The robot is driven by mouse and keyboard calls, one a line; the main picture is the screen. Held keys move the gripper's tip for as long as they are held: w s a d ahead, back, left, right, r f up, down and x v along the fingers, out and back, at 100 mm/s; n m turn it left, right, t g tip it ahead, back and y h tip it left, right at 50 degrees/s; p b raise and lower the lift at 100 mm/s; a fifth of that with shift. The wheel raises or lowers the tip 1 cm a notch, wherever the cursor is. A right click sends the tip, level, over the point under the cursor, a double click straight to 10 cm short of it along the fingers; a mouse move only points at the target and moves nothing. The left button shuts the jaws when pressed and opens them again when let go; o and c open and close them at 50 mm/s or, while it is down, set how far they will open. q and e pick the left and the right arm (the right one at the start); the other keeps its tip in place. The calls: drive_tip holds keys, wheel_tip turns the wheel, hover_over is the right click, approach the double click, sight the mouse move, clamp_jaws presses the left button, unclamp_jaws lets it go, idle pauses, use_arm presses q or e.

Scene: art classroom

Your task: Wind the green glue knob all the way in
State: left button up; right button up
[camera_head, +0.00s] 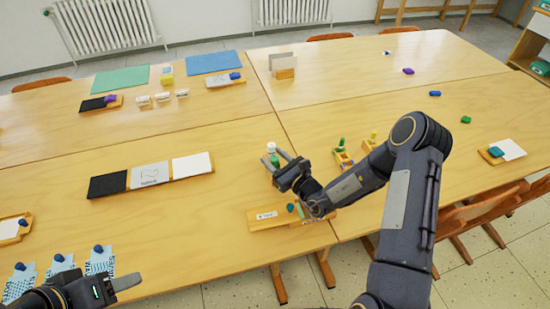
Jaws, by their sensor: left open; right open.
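A small glue stick (271,147) with a white top and a green part below shows between the fingers of my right gripper (275,158). The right gripper is open around or just behind it, and I cannot tell whether the fingers touch it. Its lower part is hidden by the gripper. The green part may be the knob, but it is too small to be sure. My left gripper (122,284) is at the bottom left edge, open and empty, far from the glue stick.
A wooden tray (262,224) with a white label lies under my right wrist. Small wooden stands (343,160) with green and yellow items are right of it. A tray with black, grey and white panels (150,174) lies left. Blue-knobbed cards (62,264) lie near the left gripper.

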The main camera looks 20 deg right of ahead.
clamp_jaws()
drive_tip(key=n+g+y+b, duration=0.1)
drive_tip(key=n+g+y, duration=0.1)
drive_tip(key=y, duration=0.1)
drive_tip(key=shift+w+d+b, duration=0.1)
drive_tip(key=shift+b, duration=0.25)
drive_tip(key=shift+n+g+y+b, duration=0.5)
drive_tip(key=shift+n+g+y, duration=0.7)
unclamp_jaws()
drive_tip(key=b+v, duration=0.1)
drive_tip(key=v, duration=0.6)
drive_tip(key=shift+s+d, duration=0.25)
drive_tip(key=shift+s, duration=0.1)
